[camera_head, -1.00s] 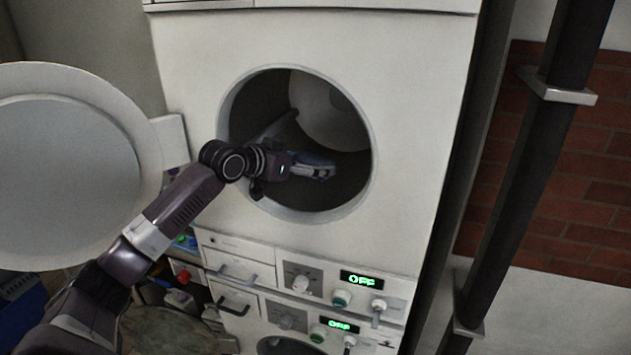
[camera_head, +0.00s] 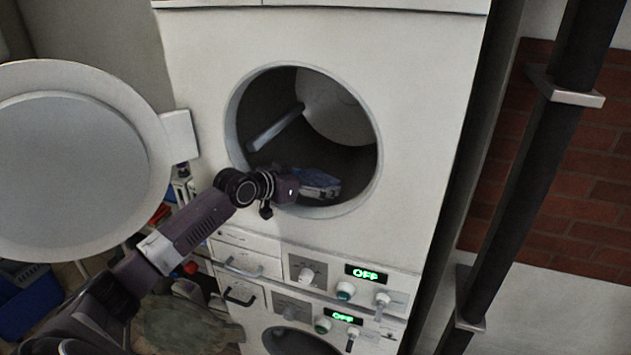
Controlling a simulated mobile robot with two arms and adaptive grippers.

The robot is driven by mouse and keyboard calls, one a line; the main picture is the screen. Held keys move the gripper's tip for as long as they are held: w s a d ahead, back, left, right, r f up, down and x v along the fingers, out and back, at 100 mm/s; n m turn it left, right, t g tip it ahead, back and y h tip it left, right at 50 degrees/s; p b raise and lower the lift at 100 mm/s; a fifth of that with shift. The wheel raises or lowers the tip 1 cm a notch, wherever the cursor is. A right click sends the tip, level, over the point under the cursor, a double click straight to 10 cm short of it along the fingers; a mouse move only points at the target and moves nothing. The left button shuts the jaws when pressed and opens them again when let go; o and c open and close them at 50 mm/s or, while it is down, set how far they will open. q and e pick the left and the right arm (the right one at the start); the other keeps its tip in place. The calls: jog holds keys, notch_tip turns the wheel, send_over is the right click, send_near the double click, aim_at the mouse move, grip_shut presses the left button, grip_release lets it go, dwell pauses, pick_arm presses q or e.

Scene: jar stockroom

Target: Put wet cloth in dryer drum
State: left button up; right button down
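The upper dryer's drum (camera_head: 335,118) is open. Its round door (camera_head: 70,175) is swung out to the left. A crumpled blue-grey thing, probably the cloth (camera_head: 320,180), is low inside the drum just behind the front rim. My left gripper (camera_head: 306,190) reaches through the lower part of the opening and is right at this cloth. Its fingers are dark and partly hidden, so I cannot tell whether they are shut on the cloth or only beside it. My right gripper is not in view.
Below the drum is a control panel (camera_head: 325,283) with knobs and a green OFF display (camera_head: 366,274). A second machine with another OFF display is underneath. A dark vertical pipe (camera_head: 530,165) stands at the right. A blue crate (camera_head: 25,300) is at the lower left.

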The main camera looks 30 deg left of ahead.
pick_arm(q)
jog(key=shift+o, duration=0.8)
jog(key=shift+r, duration=0.25)
jog(key=shift+s+a+f, duration=0.1)
jog(key=shift+s, duration=0.2)
jog(key=b+v, duration=0.3)
jog(key=v, duration=0.5)
jog(key=shift+f, duration=0.15)
jog(key=shift+b+v, duration=0.4)
jog(key=shift+v, duration=1.35)
